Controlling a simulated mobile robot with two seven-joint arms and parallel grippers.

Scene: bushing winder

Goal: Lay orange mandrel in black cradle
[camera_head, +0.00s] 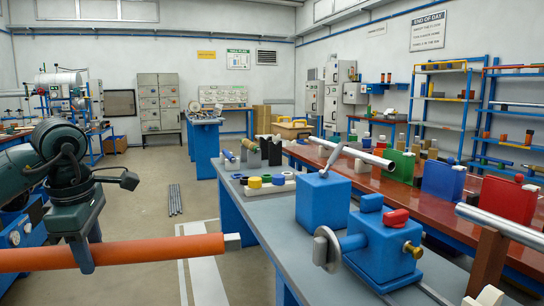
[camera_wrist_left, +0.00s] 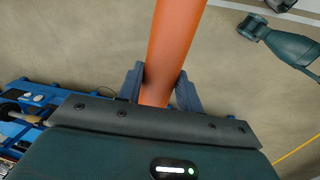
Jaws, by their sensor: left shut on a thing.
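The orange mandrel (camera_head: 150,251) is a long orange bar with a pale metal end at its right. It lies level across the lower left of the head view, over the floor and left of the grey bench. My left gripper (camera_head: 82,258) is shut on it. The left wrist view shows the mandrel (camera_wrist_left: 170,50) between the two fingers (camera_wrist_left: 160,92). A black block that looks like the black cradle (camera_head: 271,151) stands at the far end of the bench, well away from the mandrel. Its top is too small to make out.
A blue winder (camera_head: 383,248) with a red knob, a blue post (camera_head: 323,200) and a steel bar stand on the near bench (camera_head: 275,215). Coloured rings (camera_head: 255,182) lie mid-bench. A red-brown bench (camera_head: 405,197) runs alongside. The floor left of the bench is open.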

